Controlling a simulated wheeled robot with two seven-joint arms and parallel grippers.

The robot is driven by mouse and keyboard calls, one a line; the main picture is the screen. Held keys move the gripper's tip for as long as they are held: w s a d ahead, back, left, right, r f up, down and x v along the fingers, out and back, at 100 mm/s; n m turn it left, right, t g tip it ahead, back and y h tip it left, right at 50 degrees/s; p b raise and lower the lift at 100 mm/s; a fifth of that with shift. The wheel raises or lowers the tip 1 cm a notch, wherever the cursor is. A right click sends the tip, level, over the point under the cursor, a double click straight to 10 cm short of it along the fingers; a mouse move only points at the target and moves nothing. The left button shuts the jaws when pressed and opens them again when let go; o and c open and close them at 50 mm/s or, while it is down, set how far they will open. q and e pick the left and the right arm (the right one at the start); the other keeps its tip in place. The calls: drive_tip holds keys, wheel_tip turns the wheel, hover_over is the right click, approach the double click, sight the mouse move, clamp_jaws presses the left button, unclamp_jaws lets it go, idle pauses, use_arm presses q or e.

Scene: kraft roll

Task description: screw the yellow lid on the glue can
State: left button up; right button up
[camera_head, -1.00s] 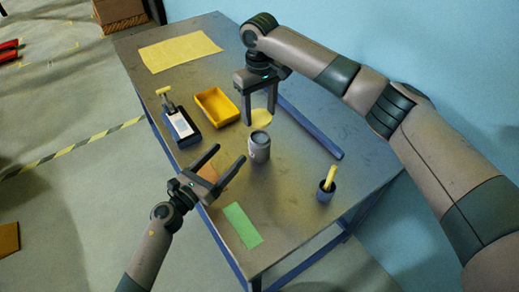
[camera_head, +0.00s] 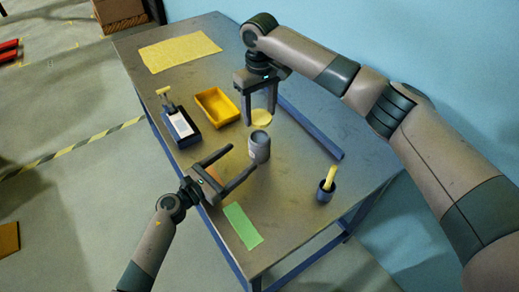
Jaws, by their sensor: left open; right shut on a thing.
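The glue can (camera_head: 260,150) is grey, upright and open-topped, near the middle of the metal table. The yellow lid (camera_head: 262,119) is flat and round. My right gripper (camera_head: 260,117) is shut on the lid and holds it behind and above the can in the picture, apart from its rim. My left gripper (camera_head: 244,158) is open and empty, coming from the lower left with its two fingers pointing at the can. One fingertip is near the can's lower front; I cannot tell whether it touches.
A yellow tray (camera_head: 230,118) and a dark blue device with a white label (camera_head: 181,126) stand left of the can. A small cup with a yellow-handled tool (camera_head: 326,190) stands right. A green sheet (camera_head: 242,226) lies in front, a yellow mat (camera_head: 180,51) behind. A blue bar (camera_head: 312,130) lies along the right.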

use_arm(q)
drive_tip(key=x, duration=1)
drive_tip(key=shift+w+d+f, duration=0.1)
drive_tip(key=shift+w+d, duration=0.1)
drive_tip(key=shift+d, duration=0.05)
drive_tip(key=c, duration=1.6)
use_arm(e)
hover_over(260, 139)
drive_tip(key=shift+f, duration=2.5)
drive_tip(key=shift+f, duration=0.85)
drive_tip(key=shift+f, duration=0.6)
